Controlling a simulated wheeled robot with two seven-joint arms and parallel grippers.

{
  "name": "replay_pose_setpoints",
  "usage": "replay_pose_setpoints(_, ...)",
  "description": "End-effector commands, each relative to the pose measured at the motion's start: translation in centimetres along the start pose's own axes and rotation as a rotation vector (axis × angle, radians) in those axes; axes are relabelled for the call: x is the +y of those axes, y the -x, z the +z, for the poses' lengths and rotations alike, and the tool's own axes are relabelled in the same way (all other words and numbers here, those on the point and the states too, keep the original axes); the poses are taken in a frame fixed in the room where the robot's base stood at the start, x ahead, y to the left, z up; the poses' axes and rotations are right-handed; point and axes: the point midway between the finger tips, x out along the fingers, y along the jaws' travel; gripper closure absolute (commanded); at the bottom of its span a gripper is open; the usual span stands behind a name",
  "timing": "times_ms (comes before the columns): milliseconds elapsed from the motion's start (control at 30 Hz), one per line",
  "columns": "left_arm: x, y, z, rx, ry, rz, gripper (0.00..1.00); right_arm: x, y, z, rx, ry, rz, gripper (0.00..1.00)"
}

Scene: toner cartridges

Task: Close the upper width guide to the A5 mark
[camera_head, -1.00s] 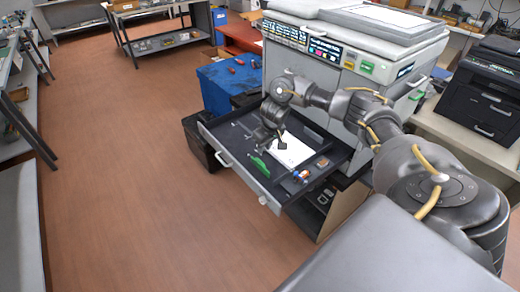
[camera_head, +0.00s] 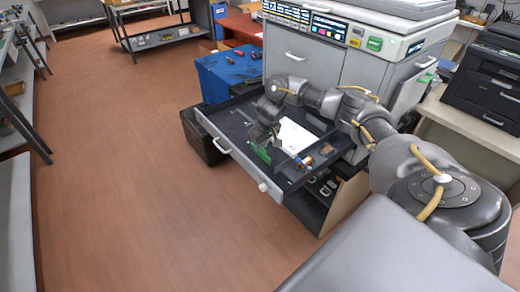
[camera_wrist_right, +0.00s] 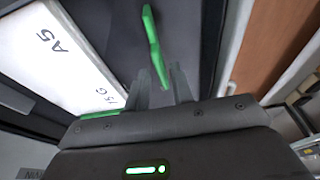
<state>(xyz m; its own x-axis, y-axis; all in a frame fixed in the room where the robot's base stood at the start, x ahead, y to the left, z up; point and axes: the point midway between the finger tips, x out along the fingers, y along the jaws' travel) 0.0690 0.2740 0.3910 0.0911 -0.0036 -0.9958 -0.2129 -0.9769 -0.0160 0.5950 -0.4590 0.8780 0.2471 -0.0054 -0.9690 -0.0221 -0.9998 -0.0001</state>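The open paper drawer (camera_head: 232,150) of the grey copier holds a white stack (camera_head: 297,137). The stack also fills the left of the right wrist view (camera_wrist_right: 62,60), with "A5" printed on it. A green upright guide (camera_head: 260,154) stands near the drawer's front wall, apart from the stack. My right gripper (camera_head: 263,138) is low over the drawer, just behind the guide. In the right wrist view its fingers (camera_wrist_right: 160,82) are apart, with the end of the green guide (camera_wrist_right: 153,45) showing between their tips. Contact cannot be told. My left gripper is out of view.
Small coloured items (camera_head: 305,162) lie at the drawer's right end. The copier body (camera_head: 345,62) rises behind the drawer. A blue-covered stand (camera_head: 225,75) with tools is at the left. A black printer (camera_head: 485,90) sits at right. The floor (camera_head: 130,180) in front is clear.

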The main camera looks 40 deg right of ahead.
Motion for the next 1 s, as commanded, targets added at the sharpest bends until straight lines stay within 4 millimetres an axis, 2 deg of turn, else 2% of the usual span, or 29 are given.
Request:
replay_pose_setpoints(167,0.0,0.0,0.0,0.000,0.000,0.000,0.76,0.0,0.0,0.0,0.000,0.000,0.000,0.76)
replay_pose_setpoints(367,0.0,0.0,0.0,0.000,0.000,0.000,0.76,0.0,0.0,0.0,0.000,0.000,0.000,1.00)
replay_pose_setpoints(567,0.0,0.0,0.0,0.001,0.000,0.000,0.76,0.1,0.0,0.0,0.000,0.000,0.000,1.00)
replay_pose_setpoints(1000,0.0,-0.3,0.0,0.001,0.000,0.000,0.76,3.2,0.0,0.0,0.000,-0.002,0.001,1.00)
